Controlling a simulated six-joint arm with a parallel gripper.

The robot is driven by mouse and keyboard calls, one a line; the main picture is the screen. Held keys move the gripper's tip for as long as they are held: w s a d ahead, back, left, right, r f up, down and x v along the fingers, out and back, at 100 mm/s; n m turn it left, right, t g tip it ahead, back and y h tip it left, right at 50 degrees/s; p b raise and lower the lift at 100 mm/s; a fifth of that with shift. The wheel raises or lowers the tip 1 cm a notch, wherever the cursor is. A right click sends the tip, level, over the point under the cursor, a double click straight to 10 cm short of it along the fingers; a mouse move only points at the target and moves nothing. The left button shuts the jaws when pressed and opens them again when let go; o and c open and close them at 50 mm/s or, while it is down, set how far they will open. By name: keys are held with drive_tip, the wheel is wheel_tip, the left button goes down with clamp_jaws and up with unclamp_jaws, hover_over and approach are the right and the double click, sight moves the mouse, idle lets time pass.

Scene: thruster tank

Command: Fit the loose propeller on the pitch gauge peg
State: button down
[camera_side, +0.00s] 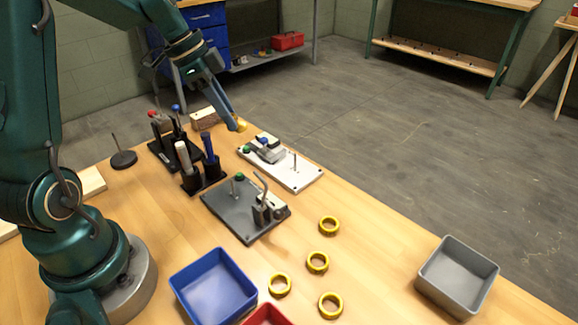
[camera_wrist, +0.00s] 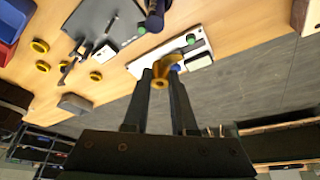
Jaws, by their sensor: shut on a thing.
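A small yellow propeller (camera_wrist: 160,82) is between my gripper's two fingertips (camera_wrist: 161,74) in the wrist view. In the side view the propeller (camera_side: 240,126) is a yellow bit at the tip of my gripper (camera_side: 236,122), held in the air behind the white plate. The white plate (camera_side: 301,181) carries a thin upright peg (camera_side: 295,161), a grey block and green and blue knobs. A dark grey plate (camera_side: 225,213) in front of it also has an upright peg (camera_side: 232,186), with a lever clamp. Which peg is the pitch gauge's, I cannot tell. The propeller is apart from both pegs.
Tool holders (camera_side: 205,178) with upright handles stand left of the plates. Several yellow rings (camera_side: 329,226) lie on the wooden table. A blue bin (camera_side: 213,287), a red bin (camera_side: 268,316) and a grey bin (camera_side: 457,277) stand at the front. The table between the rings and grey bin is clear.

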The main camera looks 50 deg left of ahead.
drive_tip(key=shift+s+d+f+m+g+h, duration=0.15)
drive_tip(key=shift+s+d+f+m+g, duration=0.1)
drive_tip(key=shift+s+d+f+m, duration=0.6)
drive_tip(key=shift+s+d+f+m+g+h, duration=0.2)
drive_tip(key=shift+s+d+f+m, duration=0.4)
drive_tip(key=shift+s+d, duration=0.55)
drive_tip(key=shift+s+d+f+m+g+h, duration=0.15)
drive_tip(key=shift+s+d+f+m+g, duration=0.1)
drive_tip(key=shift+s+d+f+m, duration=0.75)
drive_tip(key=shift+w+d+f+n, duration=0.15)
drive_tip(key=shift+f+n, duration=0.05)
drive_tip(key=shift+n, duration=0.15)
drive_tip(key=shift+f, duration=0.35)
drive_tip(key=shift+f, duration=0.45)
drive_tip(key=shift+f, duration=0.3)
drive_tip(key=shift+f, duration=0.15)
drive_tip(key=shift+f, duration=0.55)
drive_tip(key=shift+f, duration=0.25)
